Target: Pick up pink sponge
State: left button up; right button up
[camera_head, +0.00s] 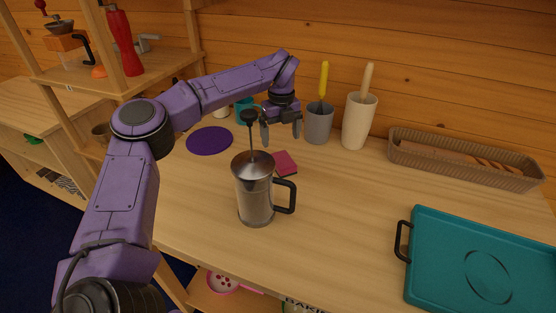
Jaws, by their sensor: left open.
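The pink sponge (286,160) lies flat on the wooden counter, with a dark layer along its lower edge. It sits behind the steel French press (255,196), whose body and handle are close in front of it. My left gripper (281,138) points down above and just behind the sponge. Its two fingers are apart with nothing between them. My left arm reaches in from the left and over the counter. My right gripper is not in view.
A grey cup (319,124) and a cream crock (359,122) with utensils stand right of the gripper. A purple round mat (209,141) lies left. A wicker basket (465,159) and teal tray (480,262) are at right. The middle counter is clear.

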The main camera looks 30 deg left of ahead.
aim_at(283, 159)
pick_arm(q)
jog(key=f+p, duration=0.1)
jog(key=f, duration=0.5)
jog(key=f+p, duration=0.1)
jog(key=f, duration=0.2)
jog(key=shift+w+d+f+p, duration=0.1)
jog(key=shift+d+f+p, duration=0.05)
jog(key=shift+d+p, duration=0.2)
jog(key=shift+w+f, duration=0.1)
jog(key=shift+f, duration=0.2)
jog(key=c, duration=1.1)
notch_tip(283, 159, up, 9)
jog(key=shift+r+b, duration=0.15)
jog(key=shift+b, duration=1)
jog(key=shift+r, duration=0.4)
